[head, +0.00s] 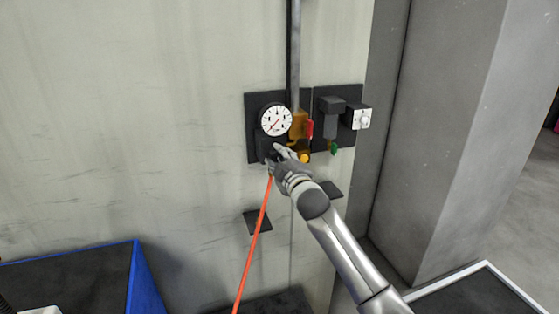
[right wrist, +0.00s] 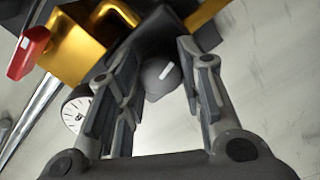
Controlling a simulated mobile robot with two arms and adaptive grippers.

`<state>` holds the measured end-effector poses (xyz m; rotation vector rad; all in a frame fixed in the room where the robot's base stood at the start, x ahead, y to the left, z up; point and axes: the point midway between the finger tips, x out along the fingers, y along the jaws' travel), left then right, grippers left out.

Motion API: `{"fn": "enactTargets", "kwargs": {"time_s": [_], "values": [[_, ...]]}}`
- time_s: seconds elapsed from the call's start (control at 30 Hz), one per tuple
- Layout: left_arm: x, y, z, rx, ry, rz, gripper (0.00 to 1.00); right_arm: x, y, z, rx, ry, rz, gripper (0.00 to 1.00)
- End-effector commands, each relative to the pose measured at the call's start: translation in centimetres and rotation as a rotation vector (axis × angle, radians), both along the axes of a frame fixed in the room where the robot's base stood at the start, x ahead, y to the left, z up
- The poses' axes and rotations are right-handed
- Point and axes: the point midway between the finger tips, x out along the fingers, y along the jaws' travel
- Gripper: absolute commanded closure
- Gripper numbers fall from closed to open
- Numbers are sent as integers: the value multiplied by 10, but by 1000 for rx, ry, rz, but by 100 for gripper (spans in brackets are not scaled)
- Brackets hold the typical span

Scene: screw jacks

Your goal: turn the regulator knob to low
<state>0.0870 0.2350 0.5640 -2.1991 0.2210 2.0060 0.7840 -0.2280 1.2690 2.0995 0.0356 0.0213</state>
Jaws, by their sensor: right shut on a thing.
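The regulator knob (right wrist: 160,80) is dark and round with a white pointer mark, and it sits between the fingers of my right gripper (right wrist: 157,55) in the right wrist view. The gripper is shut on it. In the head view my right gripper (head: 277,154) is at the wall panel, just below the gauge, and hides most of the knob. The round white gauge (head: 275,120) has a red needle; part of it also shows in the right wrist view (right wrist: 74,115). My left gripper is not in view.
Right of the gauge are a brass valve body (head: 298,126) with a red handle (head: 310,129), and a dark unit (head: 331,118) with a green part below. A white dial box (head: 362,118) is further right. An orange hose (head: 253,240) hangs down. A blue-edged bin (head: 135,270) stands lower left.

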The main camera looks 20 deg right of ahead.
Motion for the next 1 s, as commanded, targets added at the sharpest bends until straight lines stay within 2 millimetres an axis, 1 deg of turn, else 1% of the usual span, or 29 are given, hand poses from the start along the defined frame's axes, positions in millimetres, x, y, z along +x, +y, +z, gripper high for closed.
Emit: {"fn": "enactTargets", "kwargs": {"time_s": [0.03,0.2,0.4,0.63,1.0], "values": [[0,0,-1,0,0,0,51,0,1,-4,36,7,0,90],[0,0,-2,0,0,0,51,0,1,-3,145,11,0,90],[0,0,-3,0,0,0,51,0,1,-3,228,13,-1,90],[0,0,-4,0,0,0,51,0,1,-3,269,16,-1,90],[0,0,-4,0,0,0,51,0,1,-4,275,16,-1,90]]}}
